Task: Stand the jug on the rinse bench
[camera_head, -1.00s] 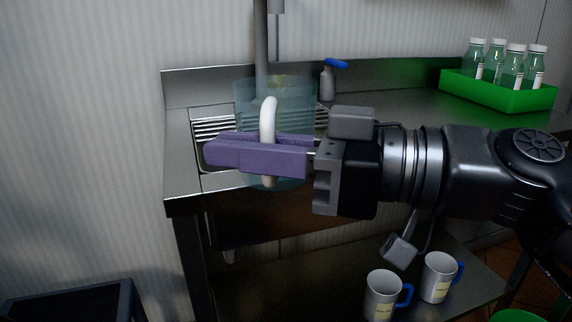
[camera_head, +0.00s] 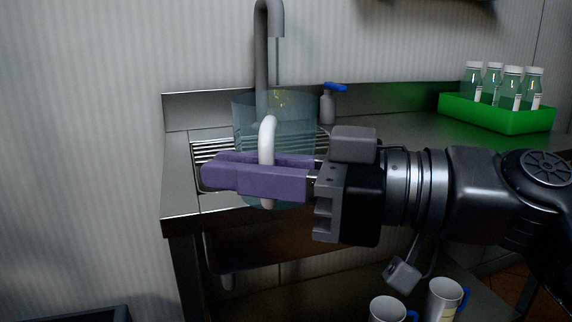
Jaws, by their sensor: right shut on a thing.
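The jug (camera_head: 290,125) is see-through and bluish, with a white handle (camera_head: 268,130). It is upright in front of the grey tap, over the sink end of the steel rinse bench (camera_head: 182,190). My right gripper (camera_head: 225,174) comes in from the right, and its purple fingers are shut on the jug's handle. The fingers hide part of the jug. I cannot tell whether the jug's base touches the bench. My left gripper is not in view.
The tap (camera_head: 262,60) rises behind the jug, with a blue-handled valve (camera_head: 328,102) beside it. A green crate (camera_head: 500,115) of bottles stands at the back right. Mugs (camera_head: 388,310) are on the lower shelf. A dark stool or table edge (camera_head: 80,313) is at bottom left.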

